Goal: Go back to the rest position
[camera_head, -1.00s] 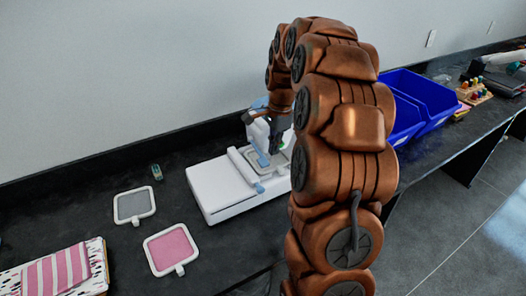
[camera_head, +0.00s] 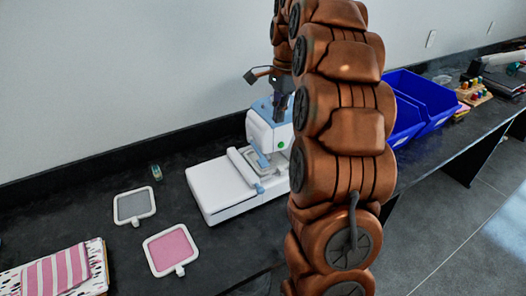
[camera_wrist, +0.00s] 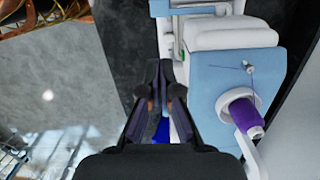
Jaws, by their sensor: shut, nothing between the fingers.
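My gripper (camera_wrist: 159,75) points down in the wrist view, its dark fingers together with nothing between them. In the head view my gripper (camera_head: 283,100) is partly hidden by my copper-coloured arm, above the embroidery machine. The white and light-blue embroidery machine (camera_head: 222,188) stands on the dark counter. In the wrist view the machine's blue top (camera_wrist: 215,75) and a purple thread spool (camera_wrist: 246,116) lie to the right of my fingers. They look apart from the machine.
A grey hoop (camera_head: 134,206) and a pink hoop (camera_head: 171,249) lie on the counter (camera_head: 100,190) left of the machine. Folded fabrics (camera_head: 60,272) lie at the front left. Blue bins (camera_head: 425,95) stand right of my arm. The wall (camera_head: 120,70) is behind.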

